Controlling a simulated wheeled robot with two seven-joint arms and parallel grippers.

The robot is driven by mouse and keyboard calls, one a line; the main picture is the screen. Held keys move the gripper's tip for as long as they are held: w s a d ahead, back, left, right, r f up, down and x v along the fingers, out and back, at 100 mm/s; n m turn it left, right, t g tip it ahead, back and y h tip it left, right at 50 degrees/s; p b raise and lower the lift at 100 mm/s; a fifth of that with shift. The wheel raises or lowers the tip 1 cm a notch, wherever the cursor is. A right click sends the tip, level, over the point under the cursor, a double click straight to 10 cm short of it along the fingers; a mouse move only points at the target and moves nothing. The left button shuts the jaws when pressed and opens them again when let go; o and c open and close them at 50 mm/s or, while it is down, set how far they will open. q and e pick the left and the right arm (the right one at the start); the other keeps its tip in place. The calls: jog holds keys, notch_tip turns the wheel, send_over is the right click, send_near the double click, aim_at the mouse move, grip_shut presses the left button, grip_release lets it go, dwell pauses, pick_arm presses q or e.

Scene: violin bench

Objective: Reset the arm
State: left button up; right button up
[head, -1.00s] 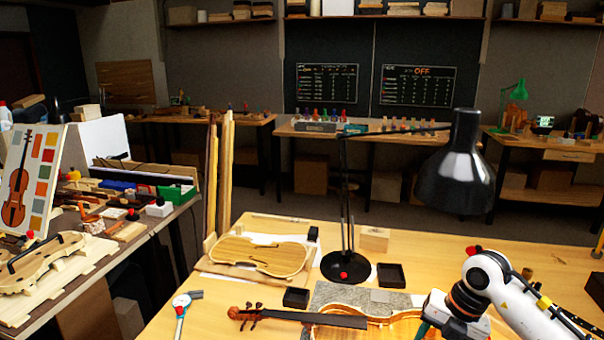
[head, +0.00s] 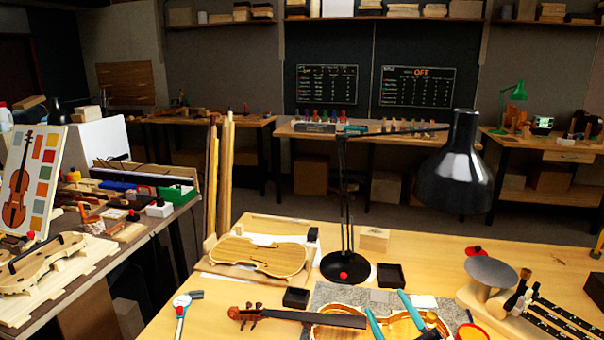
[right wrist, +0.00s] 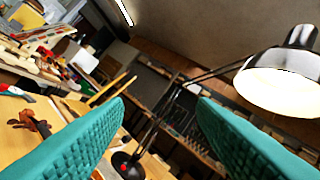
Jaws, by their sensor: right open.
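My right gripper (head: 386,302) shows at the bottom of the head view as two teal fingers pointing up, spread apart with nothing between them. It is in front of the violin body (head: 350,331) at the near edge of the bench and partly hides it. In the right wrist view both ribbed teal fingers of the gripper (right wrist: 161,100) are wide apart, with the room and lamp showing between and beyond them. My left gripper is not in view.
A black desk lamp (head: 455,175) stands on the bench behind the gripper; its shade (right wrist: 285,85) is at the right in the wrist view. Small black trays (head: 390,275), a wooden violin plate (head: 260,256) and a round grey disc on a stand (head: 490,271) are nearby.

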jog(key=s+d+f+m+g+h, duration=0.4)
jog(key=s+f+m, duration=0.1)
jog(key=f, duration=0.3)
jog(key=s+d+f+m+g+h, duration=0.4)
jog(key=s+f+g, duration=0.1)
jog(key=f, duration=0.4)
jog(key=s+a+f+g+y, duration=0.1)
jog(key=s+f+g, duration=0.3)
jog(key=s, duration=0.4)
jog(key=s+a+f+g+y, duration=0.15)
jog(key=s+f+g, duration=0.25)
jog(key=s, duration=0.4)
notch_tip(320, 180, down, 25)
jog(key=g, duration=0.1)
jog(key=s+d+f+g+h, duration=0.1)
jog(key=s+d+f, duration=0.2)
jog(key=s+f, duration=1.3)
jog(key=shift+s+f+g, duration=0.3)
jog(key=shift+s+f, duration=0.05)
jog(key=shift+s, duration=0.2)
jog(key=shift+c, duration=0.5)
